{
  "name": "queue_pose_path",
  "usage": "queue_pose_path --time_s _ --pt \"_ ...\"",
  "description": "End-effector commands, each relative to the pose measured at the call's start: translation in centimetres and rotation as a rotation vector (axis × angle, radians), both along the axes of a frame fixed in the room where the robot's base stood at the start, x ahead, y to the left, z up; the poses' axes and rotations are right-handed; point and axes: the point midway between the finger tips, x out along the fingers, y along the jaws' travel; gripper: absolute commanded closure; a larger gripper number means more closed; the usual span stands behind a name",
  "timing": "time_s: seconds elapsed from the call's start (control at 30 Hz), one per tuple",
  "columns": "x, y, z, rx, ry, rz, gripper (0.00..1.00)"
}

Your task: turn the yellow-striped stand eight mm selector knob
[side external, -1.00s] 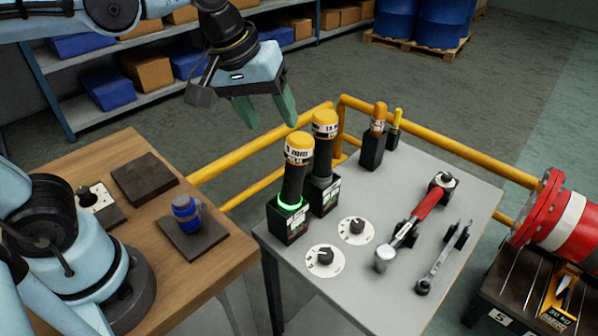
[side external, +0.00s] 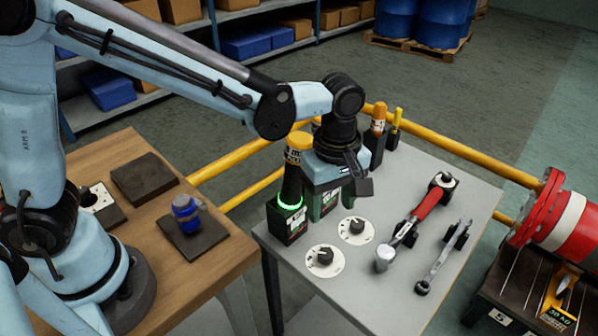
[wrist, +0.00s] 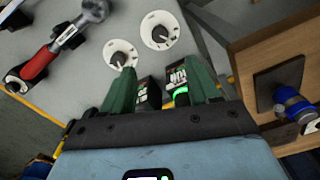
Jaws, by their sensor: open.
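Two selector knobs on white dials sit on the grey table. The nearer knob (side external: 325,257) is in front of the green-lit tool stand (side external: 287,222); the farther knob (side external: 357,226) is in front of the second stand. In the wrist view they show as the right knob (wrist: 160,32) and left knob (wrist: 120,58). I cannot tell from a stripe which stand is the yellow-striped one. My gripper (wrist: 165,80) is open, pointing down over the second stand, apart from both knobs. Its body hides that stand's tool top in the side view.
The yellow-capped tool (side external: 298,160) stands tall beside my gripper. A yellow rail (side external: 450,150) runs behind. A wooden bench (side external: 225,255) holds a blue part (side external: 187,212).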

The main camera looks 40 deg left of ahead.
Motion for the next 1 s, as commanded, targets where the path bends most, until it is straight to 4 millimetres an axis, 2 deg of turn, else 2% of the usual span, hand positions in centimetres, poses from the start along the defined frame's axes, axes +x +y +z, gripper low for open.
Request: queue_pose_path --time_s 0.1,0.37,0.8,1.0 --pt "0.1 0.0 -1.7 0.000 0.000 0.000 0.40" --pt "0.1 0.0 -3.6 0.000 -0.001 0.000 0.40" --pt "0.1 0.0 -10.5 0.000 -0.001 -0.001 0.40" --pt "0.1 0.0 -12.9 0.000 -0.001 -0.001 0.40"
